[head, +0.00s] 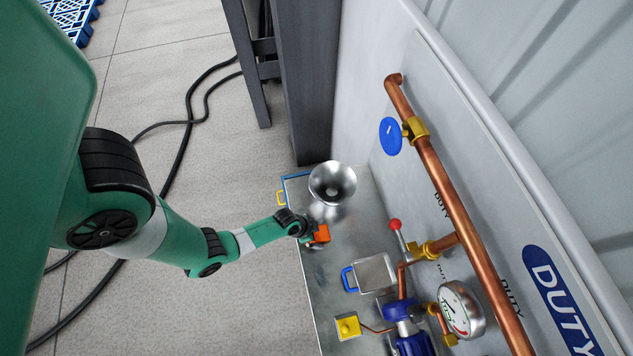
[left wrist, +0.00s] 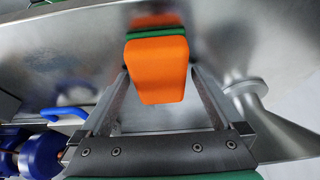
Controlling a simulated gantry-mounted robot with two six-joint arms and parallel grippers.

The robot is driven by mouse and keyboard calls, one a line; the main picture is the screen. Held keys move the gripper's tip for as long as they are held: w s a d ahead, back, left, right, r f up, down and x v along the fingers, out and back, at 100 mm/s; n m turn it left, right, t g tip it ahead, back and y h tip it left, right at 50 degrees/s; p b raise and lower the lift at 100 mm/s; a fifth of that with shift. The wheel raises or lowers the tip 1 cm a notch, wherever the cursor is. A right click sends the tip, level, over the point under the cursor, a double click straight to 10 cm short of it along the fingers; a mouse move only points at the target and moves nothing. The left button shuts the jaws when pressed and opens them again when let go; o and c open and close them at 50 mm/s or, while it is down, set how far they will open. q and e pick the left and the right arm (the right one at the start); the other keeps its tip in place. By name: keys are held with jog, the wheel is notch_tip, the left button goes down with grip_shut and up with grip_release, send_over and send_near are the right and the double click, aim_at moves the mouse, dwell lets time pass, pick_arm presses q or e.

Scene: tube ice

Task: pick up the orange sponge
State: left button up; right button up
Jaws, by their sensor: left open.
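The orange sponge (head: 322,234) rests on the metal bench top, below the steel funnel in the head view. In the left wrist view the sponge (left wrist: 156,72) fills the upper middle, with a green layer along its far edge. My left gripper (head: 312,232) is right at the sponge. In the wrist view my left gripper (left wrist: 158,75) is open, with one finger on each side of the sponge's near part. Narrow gaps seem to show beside it; contact is hard to judge. My right gripper is not in view.
The steel funnel (head: 332,183) stands close above the gripper in the head view. A square metal box with a blue handle (head: 348,280), a red-knobbed lever (head: 395,225), a yellow button box (head: 347,327), a gauge (head: 460,309) and copper pipes (head: 450,190) lie to the right and below.

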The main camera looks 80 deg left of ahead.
aim_at(321, 233)
pick_arm(q)
jog(key=shift+f, duration=0.2)
dwell(0.3)
jog(key=c, duration=1.3)
jog(key=shift+o, duration=0.2)
jog(key=shift+r, duration=0.5)
notch_tip(321, 233, up, 3)
jog(key=shift+r+p, duration=0.1)
jog(key=shift+p, duration=0.9)
jog(key=s+r, duration=0.1)
jog(key=s+d+r+p, duration=0.1)
jog(key=s+d+r, duration=0.1)
jog(key=r, duration=0.1)
jog(key=shift+p, duration=0.4)
jog(key=s+d+r, duration=0.5)
jog(key=s, duration=0.3)
jog(key=shift+s+d+r, duration=0.2)
jog(key=shift+s+d, duration=0.1)
jog(key=shift+d, duration=0.1)
